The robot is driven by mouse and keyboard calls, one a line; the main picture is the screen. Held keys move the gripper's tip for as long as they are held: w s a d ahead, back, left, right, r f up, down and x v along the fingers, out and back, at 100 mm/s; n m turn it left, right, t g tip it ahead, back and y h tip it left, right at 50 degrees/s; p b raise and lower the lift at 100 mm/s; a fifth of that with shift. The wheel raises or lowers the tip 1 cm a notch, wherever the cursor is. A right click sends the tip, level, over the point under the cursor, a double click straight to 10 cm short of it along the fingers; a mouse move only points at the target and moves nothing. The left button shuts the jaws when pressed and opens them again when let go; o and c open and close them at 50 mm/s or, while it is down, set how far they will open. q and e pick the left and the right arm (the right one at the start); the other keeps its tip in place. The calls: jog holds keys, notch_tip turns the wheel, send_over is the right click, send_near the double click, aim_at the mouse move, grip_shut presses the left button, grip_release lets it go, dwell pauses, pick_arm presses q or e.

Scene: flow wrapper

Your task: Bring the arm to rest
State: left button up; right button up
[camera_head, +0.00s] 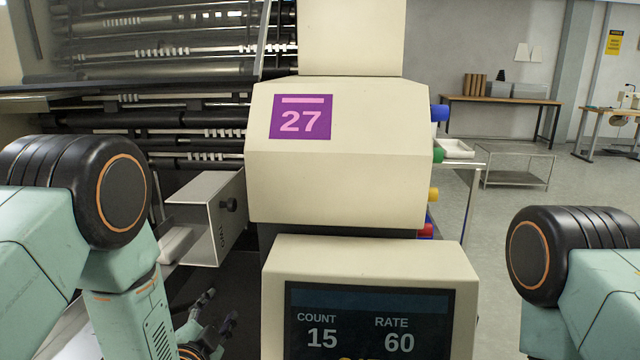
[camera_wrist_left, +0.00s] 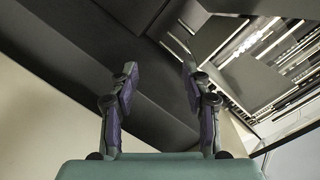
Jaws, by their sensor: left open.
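My left arm comes in from the left in the head view, bent down at a black joint. My left gripper (camera_head: 212,325) is low in the picture, left of the machine's screen housing. In the left wrist view its two purple-and-grey fingers (camera_wrist_left: 157,85) stand apart with nothing between them. My right arm shows only at the right edge of the head view; its gripper is out of the picture.
A cream machine housing (camera_head: 340,155) with a purple 27 sign stands straight ahead. Below it a screen (camera_head: 365,325) reads count 15 and rate 60. A grey metal box (camera_head: 212,215) juts out above my left gripper. A steel stand (camera_head: 515,165) and a wooden bench (camera_head: 500,100) stand behind right.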

pick_arm(q)
jog(key=s+a+f+n+g, duration=0.2)
jog(key=s+f+n+g, duration=0.6)
jog(key=s+f, duration=0.85)
jog(key=s+f+n+g, duration=0.2)
jog(key=s+g, duration=0.6)
jog(key=s, duration=1.5)
jog(key=shift+s+f+n+y, duration=0.15)
jog(key=shift+f+n+y, duration=0.25)
jog(key=shift+f, duration=0.3)
